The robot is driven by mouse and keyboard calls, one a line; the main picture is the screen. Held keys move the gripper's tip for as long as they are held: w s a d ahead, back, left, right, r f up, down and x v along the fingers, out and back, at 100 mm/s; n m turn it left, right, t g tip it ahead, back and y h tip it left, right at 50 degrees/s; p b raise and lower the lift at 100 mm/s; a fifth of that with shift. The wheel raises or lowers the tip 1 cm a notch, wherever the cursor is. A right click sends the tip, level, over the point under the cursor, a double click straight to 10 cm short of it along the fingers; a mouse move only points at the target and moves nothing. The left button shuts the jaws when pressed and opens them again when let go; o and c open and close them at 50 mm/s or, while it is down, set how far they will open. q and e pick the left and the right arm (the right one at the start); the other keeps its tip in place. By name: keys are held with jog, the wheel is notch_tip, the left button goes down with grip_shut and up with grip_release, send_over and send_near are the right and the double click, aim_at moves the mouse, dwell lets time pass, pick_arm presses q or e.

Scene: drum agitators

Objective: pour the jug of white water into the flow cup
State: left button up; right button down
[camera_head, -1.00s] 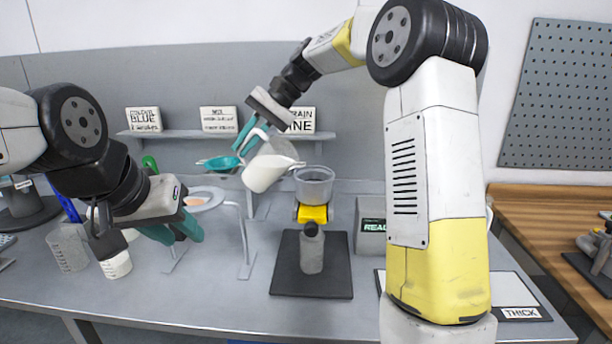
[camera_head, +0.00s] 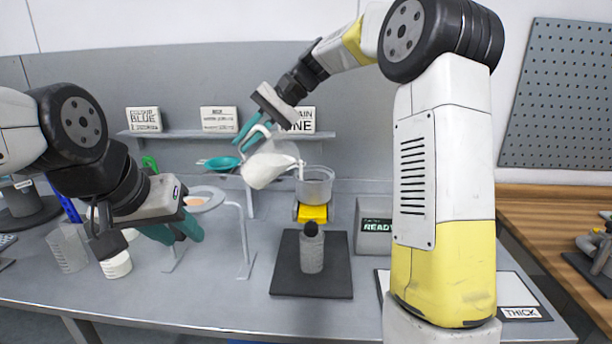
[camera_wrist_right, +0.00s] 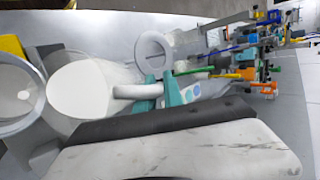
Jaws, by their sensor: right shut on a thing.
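The jug of white water (camera_head: 262,170) is tilted to the right in the head view, its spout close to the flow cup's left rim. My right gripper (camera_head: 250,130) is shut on the jug's handle. In the right wrist view the jug (camera_wrist_right: 80,88) shows its white liquid beside the flow cup (camera_wrist_right: 15,95), with the gripper's teal fingers (camera_wrist_right: 172,92) at the handle. The clear flow cup (camera_head: 314,186) stands on a yellow holder above a dark base. A thin white line at the spout suggests a stream. My left gripper (camera_head: 172,235) is at left, empty; its finger gap is unclear.
A ring stand (camera_head: 204,200) stands left of the flow cup. Clear and white beakers (camera_head: 116,262) stand at the table's left. A grey box with a READY display (camera_head: 375,226) is right of the cup. Signs and a teal strainer are at the back shelf.

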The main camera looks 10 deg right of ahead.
jog(key=shift+s+d+r+y, duration=0.15)
jog(key=shift+r+y, duration=0.15)
jog(key=shift+r, duration=0.2)
jog(key=shift+d+r+y, duration=0.15)
jog(key=shift+r+y, duration=0.15)
jog(key=shift+r, duration=0.15)
dwell(1.5)
jog(key=f+h, duration=0.1)
jog(key=a+f+h, duration=0.1)
jog(key=f, duration=0.1)
jog(key=w+a+f+h, duration=0.1)
jog(key=shift+a+f+g, duration=0.1)
jog(key=shift+f+g, duration=0.05)
jog(key=shift+g, duration=0.25)
jog(key=shift+w+f, duration=0.1)
jog(key=shift+d, duration=0.2)
jog(key=shift+w+a+f+m+g+h, duration=0.3)
jog(key=shift+a+f+g+h, duration=0.15)
jog(key=shift+a+f+h, duration=0.4)
jog(key=shift+w+a+f+m+g+h, duration=0.35)
jog(key=shift+a+h, duration=0.2)
jog(key=shift+h, duration=0.6)
jog(key=shift+w+a+f+m+g+h, duration=0.3)
jog(key=shift+a+f+g+h, duration=0.3)
jog(key=shift+h, duration=0.4)
jog(key=shift+a+f, duration=0.1)
jog(key=shift+f, duration=0.05)
